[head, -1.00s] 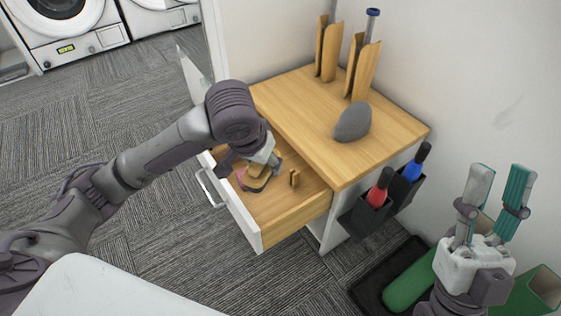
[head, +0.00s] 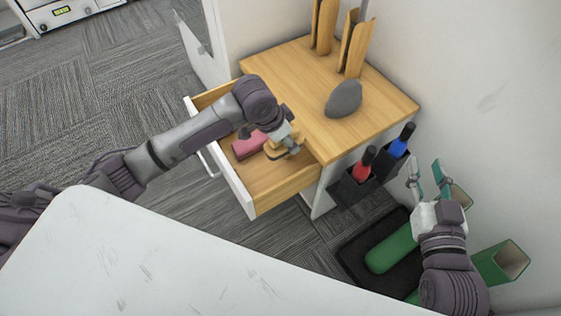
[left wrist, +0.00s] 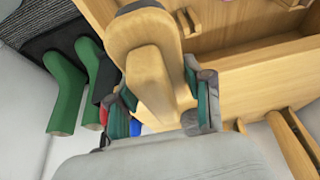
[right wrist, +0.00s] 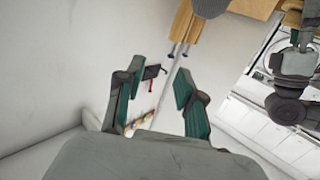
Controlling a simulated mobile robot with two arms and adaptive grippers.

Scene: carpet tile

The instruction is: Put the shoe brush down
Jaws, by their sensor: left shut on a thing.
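The shoe brush (head: 272,152) is a pale wooden block with a rounded end. My left gripper (head: 287,142) is shut on it over the right part of the open drawer (head: 272,193). The brush also shows large between the fingers in the left wrist view (left wrist: 150,75). I cannot tell whether it touches the drawer floor. My right gripper (head: 427,183) is open and empty, to the right of the cabinet near the wall.
A pink item (head: 248,145) lies in the drawer, left of the brush. A grey rounded object (head: 343,98) and wooden uprights (head: 355,45) stand on the cabinet top (head: 290,75). Red (head: 363,163) and blue (head: 402,139) bottles sit in side holders. Green boots (head: 392,247) lie on a black tray.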

